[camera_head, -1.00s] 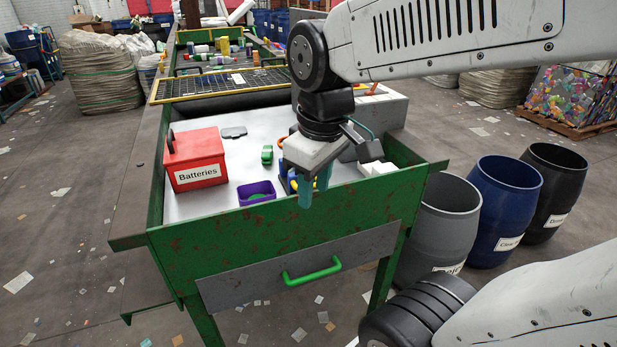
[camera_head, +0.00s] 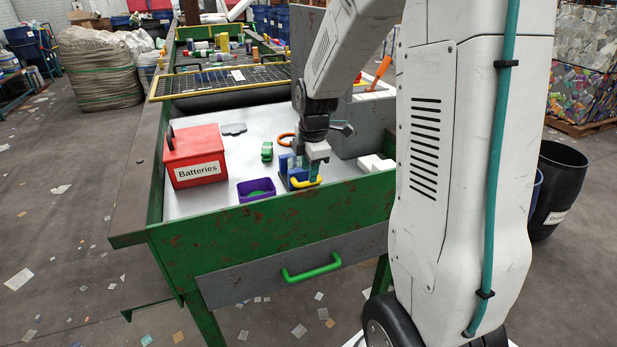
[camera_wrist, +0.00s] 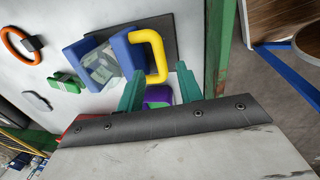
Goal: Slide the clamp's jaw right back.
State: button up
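The clamp is blue with a yellow handle and sits on the bench near its front wall. In the head view its blue body (camera_head: 287,166) shows left of my gripper (camera_head: 314,173), and the yellow handle (camera_head: 303,184) shows low beside the fingers. In the wrist view the clamp's two blue jaws (camera_wrist: 126,52) stand apart on a dark plate (camera_wrist: 150,27), with a clear greyish piece (camera_wrist: 99,64) between them. The yellow handle (camera_wrist: 158,50) reaches between my gripper's (camera_wrist: 160,69) teal fingertips. The fingers are apart, with gaps to the handle in this view.
The green front wall (camera_head: 240,222) rises close by.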

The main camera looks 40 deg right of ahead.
jog(key=shift+w+f, duration=0.15)
jog(key=shift+f, duration=0.7)
jog(key=shift+w+f, duration=0.15)
jog(key=shift+f, duration=0.7)
jog(key=shift+c, duration=0.4)
grip_shut()
jog(key=shift+s+a, duration=0.15)
jog(key=shift+s, duration=0.5)
jog(key=shift+s+a, duration=0.15)
jog(key=shift+s, duration=0.45)
jog(key=shift+f, duration=0.1)
jog(key=shift+o, duration=0.4)
grip_release()
jog(key=shift+r, duration=0.2)
